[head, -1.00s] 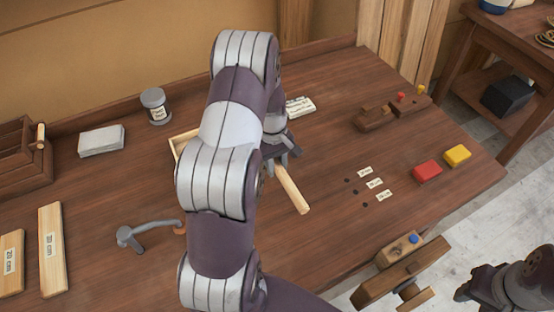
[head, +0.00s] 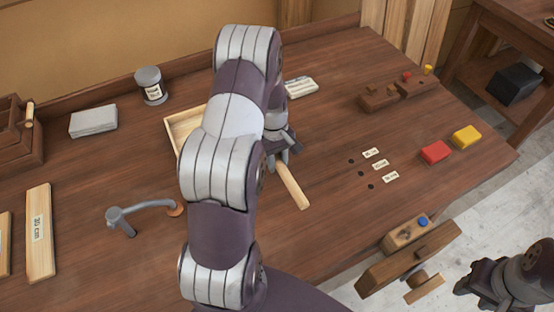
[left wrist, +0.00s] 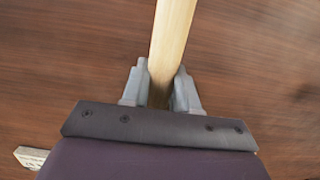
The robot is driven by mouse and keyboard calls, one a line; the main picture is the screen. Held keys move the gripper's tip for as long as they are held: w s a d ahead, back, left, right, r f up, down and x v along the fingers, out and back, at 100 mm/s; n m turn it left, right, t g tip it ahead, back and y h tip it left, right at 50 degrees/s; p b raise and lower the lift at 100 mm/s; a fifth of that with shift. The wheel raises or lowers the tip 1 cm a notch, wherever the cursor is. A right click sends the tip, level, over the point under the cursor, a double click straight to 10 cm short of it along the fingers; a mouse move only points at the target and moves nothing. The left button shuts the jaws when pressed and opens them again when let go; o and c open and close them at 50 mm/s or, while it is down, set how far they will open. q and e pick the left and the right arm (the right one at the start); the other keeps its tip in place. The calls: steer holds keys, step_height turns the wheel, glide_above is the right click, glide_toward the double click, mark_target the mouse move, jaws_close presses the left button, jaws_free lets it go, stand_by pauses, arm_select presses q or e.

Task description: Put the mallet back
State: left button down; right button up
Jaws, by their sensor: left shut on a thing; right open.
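My left gripper (head: 283,157) is shut on the pale wooden handle of the mallet (head: 293,186), near the middle of the workbench. In the left wrist view the mallet's handle (left wrist: 172,35) runs between the two grey fingers of the left gripper (left wrist: 160,88). The mallet's head is not visible in either view. I cannot tell whether the handle touches the bench. My right gripper (head: 466,285) is open and empty at the lower right, beyond the bench's front edge.
A shallow wooden tray (head: 176,128) lies partly behind my left arm. Three dark holes with labels (head: 380,165) are right of the handle. Red (head: 435,152) and yellow (head: 466,137) blocks sit near the right edge. A grey holdfast (head: 121,222) stands at left. A wooden vise (head: 408,260) juts from the front.

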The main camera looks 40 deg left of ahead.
arm_select(q)
steer(key=shift+f, duration=0.45)
steer(key=c, duration=0.8)
jaws_free()
step_height(320, 180, up, 8)
steer(key=p, duration=0.6)
steer(key=shift+r+p, duration=0.1)
steer(key=shift+p, duration=0.2)
